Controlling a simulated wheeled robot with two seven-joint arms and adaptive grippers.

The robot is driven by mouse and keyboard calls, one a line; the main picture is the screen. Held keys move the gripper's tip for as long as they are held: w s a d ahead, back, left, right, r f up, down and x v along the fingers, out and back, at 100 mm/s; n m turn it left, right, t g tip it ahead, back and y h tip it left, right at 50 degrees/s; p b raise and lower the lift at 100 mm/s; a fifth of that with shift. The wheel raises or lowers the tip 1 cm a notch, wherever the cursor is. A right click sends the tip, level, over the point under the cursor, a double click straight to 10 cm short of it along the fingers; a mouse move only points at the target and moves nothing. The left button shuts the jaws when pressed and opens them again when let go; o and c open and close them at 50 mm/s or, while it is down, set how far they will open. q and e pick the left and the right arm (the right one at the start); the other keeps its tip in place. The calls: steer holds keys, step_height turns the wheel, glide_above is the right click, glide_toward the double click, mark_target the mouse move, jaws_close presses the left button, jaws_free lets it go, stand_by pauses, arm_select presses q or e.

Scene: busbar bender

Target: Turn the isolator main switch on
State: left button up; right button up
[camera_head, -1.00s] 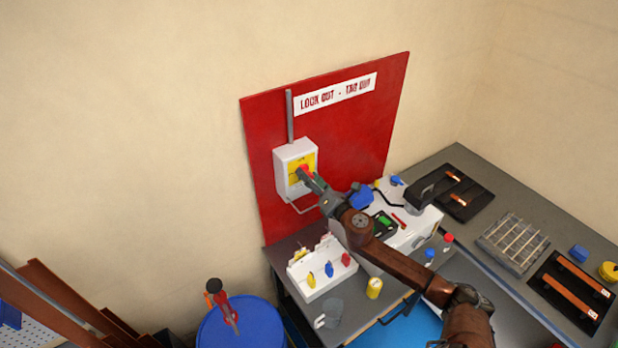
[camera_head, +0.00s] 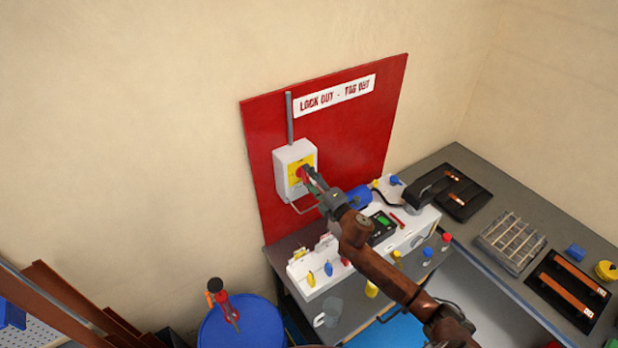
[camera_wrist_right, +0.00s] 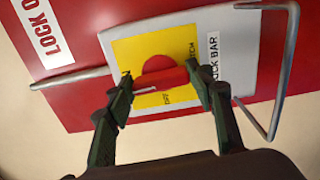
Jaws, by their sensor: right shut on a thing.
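The isolator (camera_head: 285,165) is a white-grey box with a yellow plate on the red lock-out board. Its red rotary handle (camera_wrist_right: 165,76) sits in the middle of the yellow plate (camera_wrist_right: 140,50) in the right wrist view. My right gripper (camera_head: 306,172) reaches the handle from the lower right. Its two fingers (camera_wrist_right: 160,84) stand on either side of the red handle bar and are shut on it. The bar lies nearly level between the fingers in the wrist view. Part of the plate's lettering is hidden by the handle and fingers. My left gripper is not in view.
The red board (camera_head: 350,140) carries a "Lock out - tag out" sign (camera_head: 335,94). A metal conduit (camera_head: 290,118) rises above the box, and a wire bar (camera_wrist_right: 275,70) sticks out beside it. Below, a bench holds a white rack (camera_head: 310,275) with coloured tags. A blue drum (camera_head: 255,325) stands at lower left.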

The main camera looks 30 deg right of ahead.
steer(key=shift+m, duration=0.4)
steer(key=o, duration=1.2)
steer(key=shift+d, duration=0.1)
steer(key=shift+c, duration=0.2)
steer(key=s+d, duration=0.1)
steer(key=s, duration=1.1)
steer(key=shift+d, duration=0.25)
